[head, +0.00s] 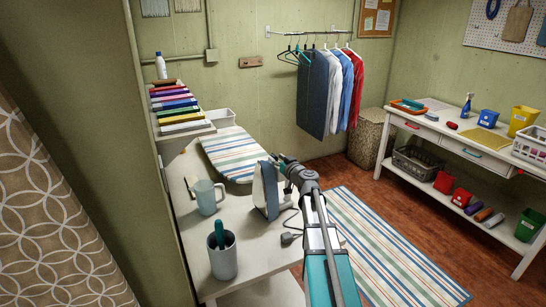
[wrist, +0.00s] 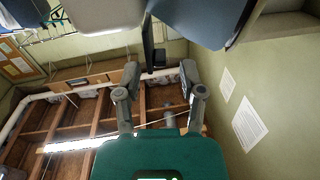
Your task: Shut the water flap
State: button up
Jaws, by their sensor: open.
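The iron (head: 262,193) stands upright on the white table, grey and dark blue, with its cord beside it. My gripper (head: 283,163) is at the upper right of the iron, close to its top; contact cannot be told. In the wrist view my gripper (wrist: 158,76) is open, its two grey fingers apart. Large grey and dark blue shapes fill the top edge there, probably the iron seen close. A thin dark piece hangs down just beyond the fingertips; I cannot tell whether it is the water flap. The flap is not clear in the head view.
On the white table (head: 246,247) are a blue-grey mug (head: 207,197), a grey cup (head: 222,258) with a teal-handled item, and a striped ironing board (head: 232,155). Clothes (head: 335,92) hang behind.

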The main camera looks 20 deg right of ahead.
aim_at(275, 157)
jog(key=shift+w+a, duration=0.2)
jog(key=shift+w, duration=1.3)
grip_shut()
